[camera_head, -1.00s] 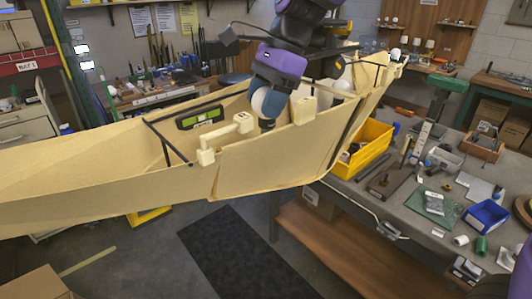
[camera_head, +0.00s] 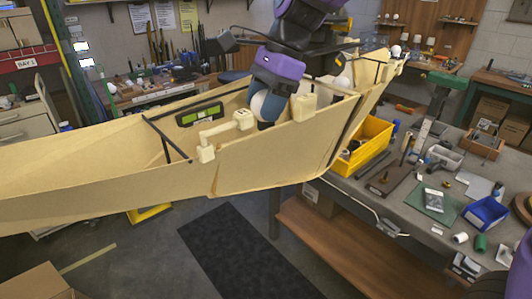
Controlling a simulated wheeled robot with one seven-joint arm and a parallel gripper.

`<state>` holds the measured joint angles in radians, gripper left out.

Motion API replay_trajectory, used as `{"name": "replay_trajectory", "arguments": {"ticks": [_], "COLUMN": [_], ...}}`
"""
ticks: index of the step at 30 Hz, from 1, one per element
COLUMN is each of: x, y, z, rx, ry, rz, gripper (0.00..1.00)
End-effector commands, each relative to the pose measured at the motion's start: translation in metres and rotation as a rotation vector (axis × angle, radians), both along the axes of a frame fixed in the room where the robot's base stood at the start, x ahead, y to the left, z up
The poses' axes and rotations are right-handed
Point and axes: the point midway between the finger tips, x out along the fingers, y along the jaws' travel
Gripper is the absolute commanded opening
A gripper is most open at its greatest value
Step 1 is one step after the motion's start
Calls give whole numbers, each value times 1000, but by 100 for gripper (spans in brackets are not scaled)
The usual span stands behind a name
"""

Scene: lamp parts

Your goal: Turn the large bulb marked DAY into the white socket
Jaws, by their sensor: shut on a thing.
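My gripper (camera_head: 268,98) hangs from my purple and black arm inside the pale boat-shaped hull (camera_head: 275,155). It is shut on a round white bulb (camera_head: 258,104) with blue-grey beside it, near the hull's near wall. I cannot read any DAY marking on it. The bulb's lower end is dark and partly behind the hull rim, so I cannot tell whether it touches a socket. Cream-white blocky fittings (camera_head: 244,119) sit on the rim just left of the bulb, and another (camera_head: 303,106) is just to its right. I cannot tell which is the white socket.
Another white bulb (camera_head: 342,83) stands farther right in the hull. A green level (camera_head: 200,114) lies left of my gripper. Dark cross struts (camera_head: 167,138) span the hull. A yellow bin (camera_head: 366,143) and a cluttered grey bench (camera_head: 400,215) stand at right. Dark floor mat (camera_head: 240,250) is clear.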

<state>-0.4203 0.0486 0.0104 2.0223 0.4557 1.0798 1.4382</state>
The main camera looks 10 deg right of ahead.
Motion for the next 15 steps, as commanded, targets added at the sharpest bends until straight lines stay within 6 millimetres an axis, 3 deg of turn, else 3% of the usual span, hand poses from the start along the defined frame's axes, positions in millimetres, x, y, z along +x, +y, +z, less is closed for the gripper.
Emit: {"name": "replay_trajectory", "arguments": {"ticks": [6, 15], "x": [0, 0], "y": [0, 0], "z": [-11, -12], "rx": [-1, 0], "ry": [1, 0], "rz": [-1, -1], "gripper": [41, 41]}}
